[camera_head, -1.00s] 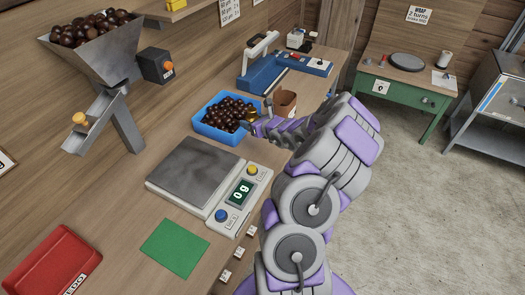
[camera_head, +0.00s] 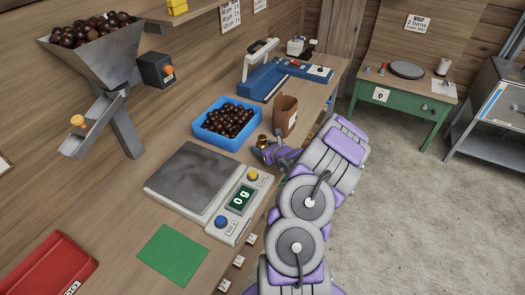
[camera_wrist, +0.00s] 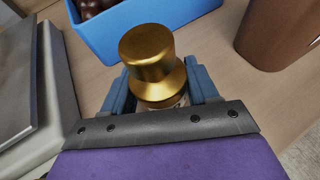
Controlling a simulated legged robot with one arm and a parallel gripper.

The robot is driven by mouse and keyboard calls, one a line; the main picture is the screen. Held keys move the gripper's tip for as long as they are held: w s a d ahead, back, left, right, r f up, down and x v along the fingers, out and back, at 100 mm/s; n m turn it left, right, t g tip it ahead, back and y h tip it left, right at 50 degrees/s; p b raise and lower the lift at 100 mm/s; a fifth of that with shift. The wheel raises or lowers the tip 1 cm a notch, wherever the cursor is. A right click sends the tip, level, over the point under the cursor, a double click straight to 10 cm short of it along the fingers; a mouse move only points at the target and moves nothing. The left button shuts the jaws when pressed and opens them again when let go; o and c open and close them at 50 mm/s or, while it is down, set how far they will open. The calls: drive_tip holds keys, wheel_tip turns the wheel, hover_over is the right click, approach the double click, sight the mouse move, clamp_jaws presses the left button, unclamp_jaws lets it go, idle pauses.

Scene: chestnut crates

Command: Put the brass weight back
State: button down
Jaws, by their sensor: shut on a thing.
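The brass weight (camera_wrist: 147,52) is a gold knobbed cylinder held upright between the two blue fingers of my gripper (camera_wrist: 160,90) in the wrist view. In the head view the weight (camera_head: 262,140) shows small at the tip of my gripper (camera_head: 268,152), in front of the blue crate of chestnuts (camera_head: 202,140). The lower part of the weight is hidden by my gripper. I cannot tell whether its base touches the bench. The scale (camera_head: 180,190) is at the left of my gripper, its plate empty and its display (camera_head: 241,196) reading 0 g.
A brown paper bag (camera_head: 285,112) stands close behind and right of my gripper. A blue sealer (camera_head: 270,78) is farther back. A green table (camera_head: 400,95) stands across the floor.

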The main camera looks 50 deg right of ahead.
drive_tip(key=shift+a+f, duration=0.1)
drive_tip(key=shift+f, duration=0.45)
drive_tip(key=shift+c, duration=1.5)
unclamp_jaws()
